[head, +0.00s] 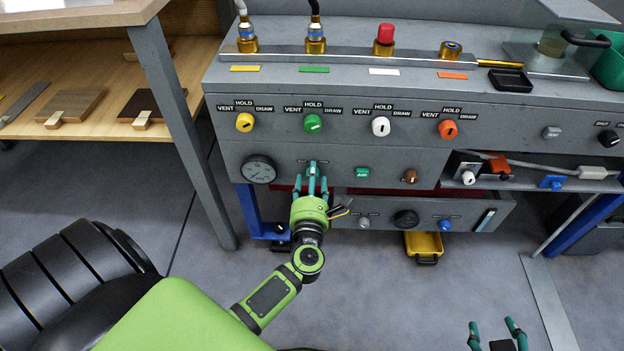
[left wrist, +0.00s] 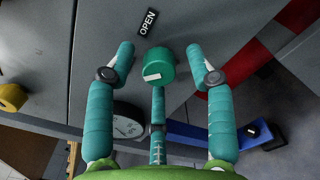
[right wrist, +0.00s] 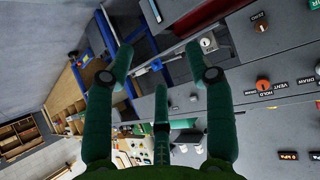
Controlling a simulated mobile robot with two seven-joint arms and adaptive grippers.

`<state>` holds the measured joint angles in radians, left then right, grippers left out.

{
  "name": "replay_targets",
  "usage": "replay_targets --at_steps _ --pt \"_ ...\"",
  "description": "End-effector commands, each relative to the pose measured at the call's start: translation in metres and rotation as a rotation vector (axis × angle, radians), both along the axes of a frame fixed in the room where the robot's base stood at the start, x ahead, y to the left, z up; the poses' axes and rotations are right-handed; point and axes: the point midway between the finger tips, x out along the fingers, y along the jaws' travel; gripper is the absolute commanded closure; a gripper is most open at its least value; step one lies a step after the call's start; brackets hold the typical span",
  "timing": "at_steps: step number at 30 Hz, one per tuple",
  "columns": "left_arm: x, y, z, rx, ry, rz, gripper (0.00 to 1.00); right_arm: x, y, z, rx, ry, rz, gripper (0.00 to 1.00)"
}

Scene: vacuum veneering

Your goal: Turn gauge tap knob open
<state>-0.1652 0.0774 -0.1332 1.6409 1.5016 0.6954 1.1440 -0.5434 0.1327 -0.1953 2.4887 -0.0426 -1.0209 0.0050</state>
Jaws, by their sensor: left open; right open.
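The gauge tap knob (left wrist: 161,63) is a round teal knob with a white mark on its rim, on the grey panel in the left wrist view. The OPEN label (left wrist: 147,22) is above it; the white mark is on the side away from this label. My left gripper (left wrist: 165,70) is open, its teal fingers spread around the knob with visible gaps on both sides; contact is not clear. In the head view my left gripper (head: 312,180) largely hides the knob. The round gauge (head: 258,169) is left of it. My right gripper (head: 497,330) is open and empty at the bottom right.
Above are yellow (head: 245,122), green (head: 313,123), white (head: 381,126) and orange (head: 448,129) knobs. A green button (head: 362,172) and brown knob (head: 410,176) are to the right. A lower panel (head: 470,208) juts out below. The floor around my right gripper is mostly clear.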

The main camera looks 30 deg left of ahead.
Motion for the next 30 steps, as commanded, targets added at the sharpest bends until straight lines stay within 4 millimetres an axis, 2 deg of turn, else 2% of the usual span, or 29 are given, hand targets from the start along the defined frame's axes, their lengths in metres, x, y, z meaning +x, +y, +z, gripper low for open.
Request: replay_targets --at_steps 2,3,5,6,7,16,20,26,30 --pt "0.000 0.000 0.000 0.001 0.001 0.000 0.46 0.000 0.000 0.000 0.000 0.000 0.000 0.46" --pt "0.000 0.000 0.000 0.001 0.001 0.000 0.50 0.000 0.000 0.000 0.000 0.000 0.000 0.46" --pt "0.000 0.000 0.000 0.001 0.000 -0.001 0.74 0.000 0.000 0.000 0.000 0.000 0.000 0.46" --pt "0.000 0.000 0.000 0.001 0.001 0.000 0.90 0.000 0.000 0.000 0.000 0.001 0.000 0.46" --pt "0.000 0.000 0.000 0.001 0.001 0.000 1.00 0.000 0.000 0.000 0.000 0.001 0.000 0.46" --pt "-0.001 0.000 0.000 0.009 0.007 0.001 1.00 -0.002 -0.001 -0.001 -0.003 0.013 -0.001 0.46" --pt "-0.001 0.000 0.000 0.035 0.023 0.001 1.00 -0.015 -0.008 -0.014 -0.021 0.105 -0.014 0.46" --pt "-0.001 0.000 0.001 0.107 0.069 0.002 1.00 -0.051 -0.024 -0.038 -0.060 0.325 -0.043 0.46" --pt "-0.001 0.000 0.001 0.170 0.109 0.002 1.00 -0.088 -0.037 -0.053 -0.091 0.514 -0.066 0.46"
